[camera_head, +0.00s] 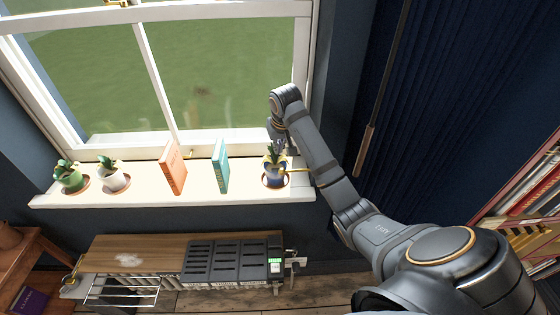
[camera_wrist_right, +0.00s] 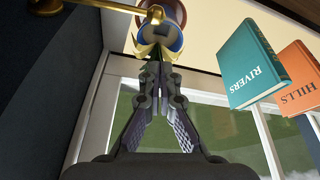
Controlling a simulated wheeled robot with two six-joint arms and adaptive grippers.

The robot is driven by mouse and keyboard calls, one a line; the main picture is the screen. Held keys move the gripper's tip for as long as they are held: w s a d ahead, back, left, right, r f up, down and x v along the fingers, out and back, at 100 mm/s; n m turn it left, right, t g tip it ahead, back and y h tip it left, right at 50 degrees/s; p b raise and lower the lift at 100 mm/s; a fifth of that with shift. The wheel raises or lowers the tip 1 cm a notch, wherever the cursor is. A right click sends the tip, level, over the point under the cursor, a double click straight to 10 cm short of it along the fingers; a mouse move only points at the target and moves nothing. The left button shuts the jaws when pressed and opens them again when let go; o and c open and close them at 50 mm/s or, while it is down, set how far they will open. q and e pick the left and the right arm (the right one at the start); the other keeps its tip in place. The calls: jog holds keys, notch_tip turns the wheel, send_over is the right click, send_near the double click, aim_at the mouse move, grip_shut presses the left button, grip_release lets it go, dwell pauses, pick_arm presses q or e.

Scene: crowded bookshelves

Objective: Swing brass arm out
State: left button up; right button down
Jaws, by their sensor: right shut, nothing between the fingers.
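The brass arm (camera_head: 296,171) is a thin rod at the right end of the white windowsill, reaching left across the blue pot (camera_head: 275,179) with its plant. In the right wrist view the brass arm (camera_wrist_right: 118,4) runs along the top from a brass mount at the left to a rounded knob. My right gripper (camera_head: 278,143) is over the plant at the window. In the wrist view my right gripper (camera_wrist_right: 155,70) is shut and empty, its tips just short of the yellow-edged leaves and below the knob. Whether it touches the leaves is unclear. My left gripper is out of view.
A teal book (camera_head: 220,165) and an orange book (camera_head: 174,168) stand left of the blue pot. Two more potted plants (camera_head: 114,174) are at the sill's left end. A dark curtain (camera_head: 400,120) hangs to the right. A radiator shelf (camera_head: 140,258) is below.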

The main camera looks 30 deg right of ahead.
jog(key=r, duration=0.1)
jog(key=d+r, duration=0.1)
jog(key=shift+w+r+m, duration=0.3)
jog(key=shift+w+r, duration=0.05)
jog(key=shift+w, duration=0.05)
jog(key=f+p, duration=0.2)
jog(key=f, duration=0.1)
jog(key=f+p, duration=0.2)
jog(key=f, duration=0.1)
jog(key=f+p, duration=0.2)
jog(key=f, duration=0.2)
jog(key=shift+w+d, duration=0.1)
jog(key=shift+w, duration=0.2)
jog(key=shift+s+a+f, duration=0.15)
jog(key=shift+s+a, duration=0.05)
jog(key=shift+s, duration=0.3)
jog(key=shift+w+f, duration=0.1)
jog(key=shift+w, duration=0.05)
